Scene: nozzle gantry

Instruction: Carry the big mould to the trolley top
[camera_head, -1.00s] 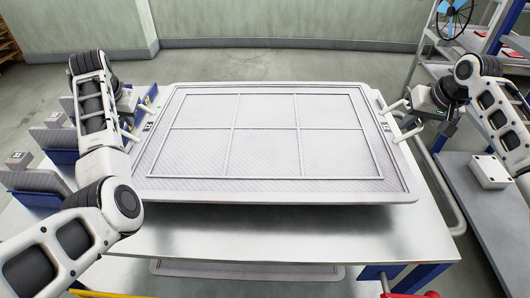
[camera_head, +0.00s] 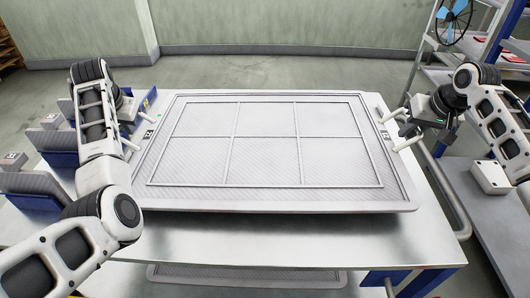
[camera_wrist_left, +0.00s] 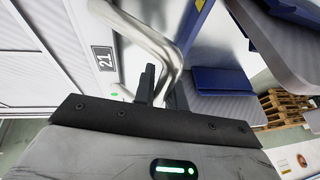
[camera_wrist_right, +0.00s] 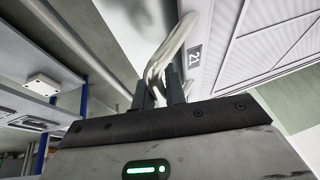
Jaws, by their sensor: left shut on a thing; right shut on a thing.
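The big mould (camera_head: 235,198) is a large pale grey panel with a raised rim and a grid of ribs. It lies about level over a steel top (camera_head: 240,238), which has blue parts under it. I cannot tell whether the mould touches this top. My left gripper (camera_head: 134,128) is shut on the handle at the mould's left end, which also shows in the left wrist view (camera_wrist_left: 145,35). My right gripper (camera_head: 402,124) is shut on the right handle, also seen in the right wrist view (camera_wrist_right: 172,48). Number labels sit beside both handles.
Grey parts in blue holders (camera_head: 50,140) stand close on the left. A shelf rack (camera_head: 480,45) with a wheel is at the back right. A white box (camera_head: 490,177) lies on a grey surface at right. Another panel (camera_head: 240,276) shows below the steel top. Floor behind is clear.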

